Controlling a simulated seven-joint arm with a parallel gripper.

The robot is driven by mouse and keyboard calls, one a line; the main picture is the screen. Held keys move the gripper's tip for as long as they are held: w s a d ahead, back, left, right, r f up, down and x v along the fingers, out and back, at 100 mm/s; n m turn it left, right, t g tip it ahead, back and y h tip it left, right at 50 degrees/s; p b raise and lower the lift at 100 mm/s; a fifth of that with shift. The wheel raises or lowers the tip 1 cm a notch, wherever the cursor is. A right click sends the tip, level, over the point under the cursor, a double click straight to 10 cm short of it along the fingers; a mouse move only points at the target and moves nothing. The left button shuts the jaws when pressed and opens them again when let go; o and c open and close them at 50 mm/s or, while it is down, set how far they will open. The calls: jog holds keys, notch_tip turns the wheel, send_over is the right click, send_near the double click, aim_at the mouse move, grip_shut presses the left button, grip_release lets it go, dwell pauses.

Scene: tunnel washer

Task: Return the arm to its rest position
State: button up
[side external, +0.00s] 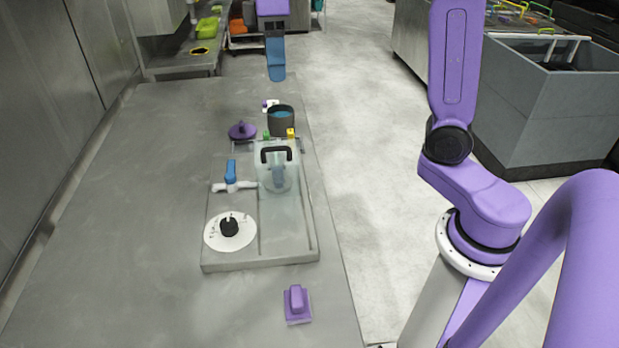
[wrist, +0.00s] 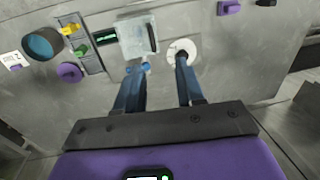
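My gripper (wrist: 161,65) is high above the grey work surface, its two blue fingers spread apart with nothing between them. In the side external view its blue fingers (side external: 275,60) point down near the top centre, apart from everything below. A grey tray-like unit (side external: 292,252) sits on the surface. It bears a clear container (side external: 277,180) with a black handle, a white valve with a blue handle (side external: 231,170), and a white dial with a black knob (side external: 229,229). In the wrist view the left finger partly overlaps the valve.
A dark pot (side external: 281,124) with blue contents, a purple lid-like piece (side external: 242,131) and small yellow and green blocks stand behind the unit. A purple block (side external: 297,305) lies in front. The surface at left is clear. A grey bin (side external: 545,105) stands at right.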

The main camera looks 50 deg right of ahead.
jog(key=s+d+f+n, duration=0.1)
jog(key=s+f, duration=0.6)
jog(key=s, duration=0.5)
jog(key=s+d+f+n+t, duration=0.1)
jog(key=s+f+n, duration=0.1)
jog(key=s+f, duration=0.6)
jog(key=s, duration=0.3)
jog(key=shift+s+d+f+t+h, duration=0.2)
jog(key=shift+s+f+t+h, duration=0.1)
jog(key=shift+s+h, duration=0.1)
